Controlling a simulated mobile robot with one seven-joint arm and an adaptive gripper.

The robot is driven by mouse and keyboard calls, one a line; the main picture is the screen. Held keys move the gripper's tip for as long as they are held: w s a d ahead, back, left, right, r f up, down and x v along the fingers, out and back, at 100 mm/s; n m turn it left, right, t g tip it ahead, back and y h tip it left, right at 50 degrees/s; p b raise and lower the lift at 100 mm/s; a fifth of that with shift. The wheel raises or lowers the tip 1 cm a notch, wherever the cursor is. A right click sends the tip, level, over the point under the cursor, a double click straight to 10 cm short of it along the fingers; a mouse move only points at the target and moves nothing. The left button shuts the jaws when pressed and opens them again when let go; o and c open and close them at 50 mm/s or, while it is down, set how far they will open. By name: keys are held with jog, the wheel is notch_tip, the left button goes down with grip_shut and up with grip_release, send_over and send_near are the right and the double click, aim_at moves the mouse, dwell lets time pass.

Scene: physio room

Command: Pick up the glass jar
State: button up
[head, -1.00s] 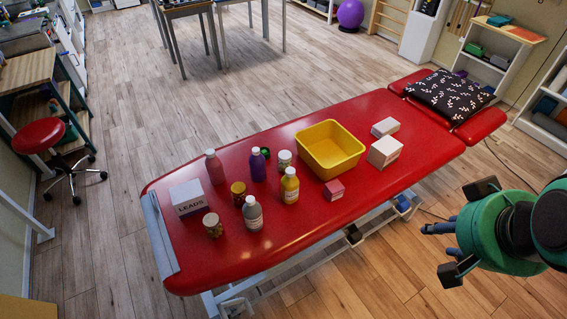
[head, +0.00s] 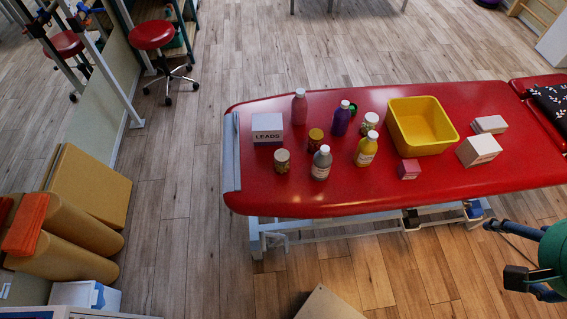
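Several small containers stand on the red treatment table (head: 300,195), and three look like jars. One jar with a grey lid and speckled greenish contents (head: 282,161) stands near the front left. A brown-gold jar with a dark lid (head: 316,139) stands behind and right of it. A pale jar with a white lid (head: 370,124) stands farther right, near the yellow bin. I cannot tell for sure which is the glass jar. My gripper (head: 506,252) is at the right edge, partly cut off, in front of the table and away from the jars. Its dark fingers are apart, with nothing seen between them.
Bottles in pink (head: 299,107), purple (head: 341,119), white-grey (head: 321,163) and yellow (head: 366,150) crowd the jars. A LEADS box (head: 267,129), yellow bin (head: 421,126), small pink box (head: 409,170) and white boxes (head: 479,150) share the table.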

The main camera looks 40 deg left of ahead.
jog(key=w+a+f+m+g+y+p, duration=0.1)
jog(key=w+a+f+p, duration=0.1)
jog(key=w+a, duration=0.75)
jog(key=w+a+f+g+p, duration=0.1)
jog(key=w+a+g+p, duration=0.1)
jog(key=w+a, duration=0.75)
jog(key=m+g+h+p, duration=0.1)
jog(key=g+p, duration=0.1)
jog(key=p, duration=0.2)
send_over(281, 156)
notch_tip(281, 156, down, 29)
jog(key=shift+w+r, duration=0.15)
